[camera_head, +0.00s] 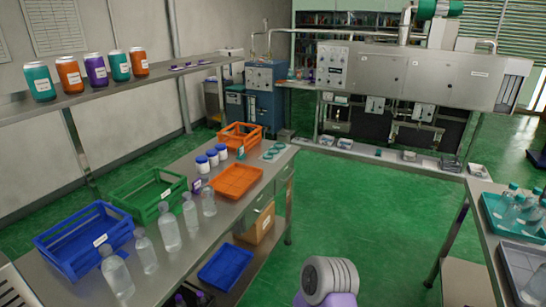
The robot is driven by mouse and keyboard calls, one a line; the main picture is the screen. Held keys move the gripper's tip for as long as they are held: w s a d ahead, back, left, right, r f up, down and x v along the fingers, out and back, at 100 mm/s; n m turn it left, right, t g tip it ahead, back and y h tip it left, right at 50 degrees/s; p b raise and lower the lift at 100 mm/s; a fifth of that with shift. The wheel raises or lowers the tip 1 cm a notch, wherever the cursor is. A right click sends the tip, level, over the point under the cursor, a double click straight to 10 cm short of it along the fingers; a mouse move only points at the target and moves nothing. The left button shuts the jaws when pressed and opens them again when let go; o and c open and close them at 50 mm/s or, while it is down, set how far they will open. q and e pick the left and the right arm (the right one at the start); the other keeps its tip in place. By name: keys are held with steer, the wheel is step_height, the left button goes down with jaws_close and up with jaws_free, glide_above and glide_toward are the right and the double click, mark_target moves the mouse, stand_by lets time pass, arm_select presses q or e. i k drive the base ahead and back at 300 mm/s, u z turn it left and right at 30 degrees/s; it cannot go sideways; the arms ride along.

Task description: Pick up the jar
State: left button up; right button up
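Three small white jars with blue lids (212,158) stand upright in a row on the left workbench, beside the orange tray. Several larger labelled containers stand on the wall shelf at upper left: teal (40,84), orange (69,75), purple (96,70), another teal and another orange. They could also be called jars, and I cannot tell which one the task means. A grey and purple part, which looks like part of my own body, shows at the bottom middle. Neither of my grippers is in view.
The steel workbench (205,228) holds blue (82,240), green (150,194) and orange (240,134) crates, an orange tray (236,181) and several clear bottles (168,230) along its near side. A right-hand table bears a teal bottle tray (490,208). The green floor between them is clear.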

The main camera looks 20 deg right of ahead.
mark_target(213, 155)
steer(key=z, duration=1.7)
steer(key=i, duration=2.9)
steer(key=u, duration=2.05)
